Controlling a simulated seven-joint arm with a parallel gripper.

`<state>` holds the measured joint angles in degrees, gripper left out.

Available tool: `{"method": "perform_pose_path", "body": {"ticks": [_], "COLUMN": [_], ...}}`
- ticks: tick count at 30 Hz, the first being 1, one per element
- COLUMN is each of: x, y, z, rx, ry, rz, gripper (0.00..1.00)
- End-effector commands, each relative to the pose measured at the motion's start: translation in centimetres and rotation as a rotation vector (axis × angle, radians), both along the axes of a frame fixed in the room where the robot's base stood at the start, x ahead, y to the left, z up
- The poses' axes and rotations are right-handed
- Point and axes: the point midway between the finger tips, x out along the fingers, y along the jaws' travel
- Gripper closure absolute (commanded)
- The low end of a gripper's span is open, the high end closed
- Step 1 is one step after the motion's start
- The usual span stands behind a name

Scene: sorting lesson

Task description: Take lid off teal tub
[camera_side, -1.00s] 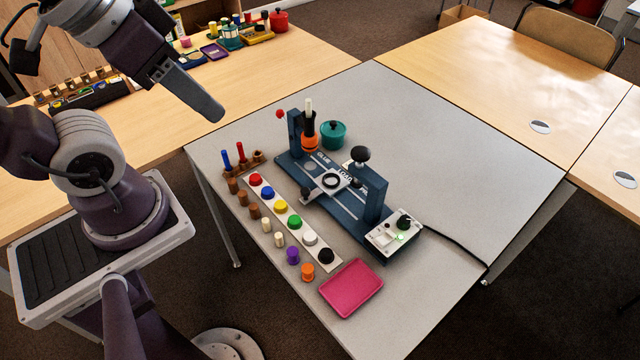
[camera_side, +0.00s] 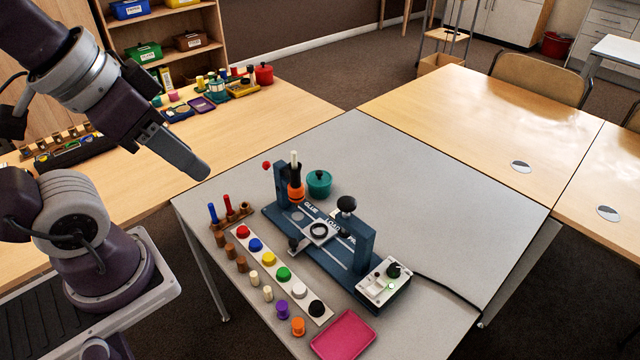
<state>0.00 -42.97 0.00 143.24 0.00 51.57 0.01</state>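The teal tub (camera_side: 320,187) stands upright on the grey table, behind the blue fixture. Its teal lid (camera_side: 319,175), with a small knob, sits on top. My gripper (camera_side: 196,167) is in the air at the left, above the grey table's left corner, well apart from the tub. It points down to the right. I see its fingers edge-on as one shape, so I cannot tell whether they are open, and no object shows at their tips.
A blue fixture (camera_side: 337,262) with two posts and an orange-and-black tool (camera_side: 295,185) stands just in front of the tub. A strip of coloured buttons (camera_side: 276,271) and a pink tray (camera_side: 344,335) lie nearer. The table right of the tub is clear.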

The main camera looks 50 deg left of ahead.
Motion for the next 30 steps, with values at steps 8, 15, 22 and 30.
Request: {"method": "perform_pose_path", "body": {"ticks": [8, 15, 22, 30], "x": [0.0, 0.0, 0.0, 1.4], "y": [0.0, 0.0, 0.0, 0.0], "z": [0.0, 0.0, 0.0, 0.6], "rx": [0.0, 0.0, 0.0, -0.022], "ry": [0.0, 0.0, 0.0, 0.017], "rz": [0.0, 0.0, 0.0, 0.021], "gripper": [0.64, 0.3, 0.04, 0.04]}}
